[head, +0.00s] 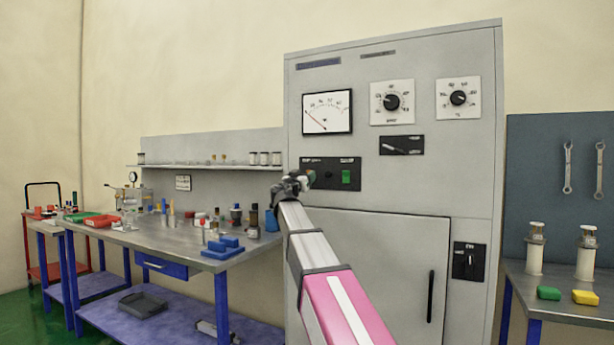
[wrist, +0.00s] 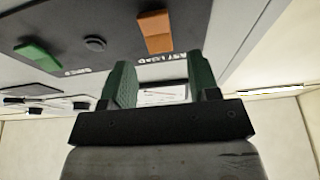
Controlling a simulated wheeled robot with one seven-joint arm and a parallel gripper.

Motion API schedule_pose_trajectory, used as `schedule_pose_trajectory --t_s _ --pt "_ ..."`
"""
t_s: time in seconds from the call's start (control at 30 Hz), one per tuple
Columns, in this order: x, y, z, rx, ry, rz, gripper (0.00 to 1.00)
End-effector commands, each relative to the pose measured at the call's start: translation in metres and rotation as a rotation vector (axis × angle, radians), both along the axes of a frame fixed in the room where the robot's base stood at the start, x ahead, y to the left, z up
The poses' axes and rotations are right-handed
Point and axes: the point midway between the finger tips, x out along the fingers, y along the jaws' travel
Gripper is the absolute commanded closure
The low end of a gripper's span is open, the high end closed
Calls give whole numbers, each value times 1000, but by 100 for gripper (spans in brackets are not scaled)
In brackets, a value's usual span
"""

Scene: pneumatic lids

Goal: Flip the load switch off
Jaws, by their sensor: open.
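In the wrist view an orange rocker switch (wrist: 155,31) sits on a dark panel (wrist: 90,15), beside upside-down lettering that seems to end in LOAD. A green rocker (wrist: 38,56) and a small round black button (wrist: 95,43) share that panel. In the head view the panel (head: 326,178) is on the grey cabinet with the green rocker (head: 346,176) at its right; my gripper hides its left end. My gripper (wrist: 160,82) has green fingers apart, empty, close to the orange rocker. It also shows in the head view (head: 308,179). Contact cannot be told.
The grey cabinet (head: 390,140) also carries a gauge, two dials, a lever plate and a lower rotary switch (head: 468,261). A cluttered workbench (head: 150,236) stands left. A smaller bench (head: 570,305) with jars and blocks stands right.

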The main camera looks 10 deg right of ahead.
Motion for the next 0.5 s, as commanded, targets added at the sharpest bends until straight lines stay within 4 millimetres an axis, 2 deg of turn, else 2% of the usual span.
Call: schedule_pose_trajectory --t_s 0.03,0.3,0.5 --pt "-10 6 -4 -1 0 2 45" --pt "-49 34 -21 -1 0 2 45" --pt "-61 44 -26 -2 0 1 45"
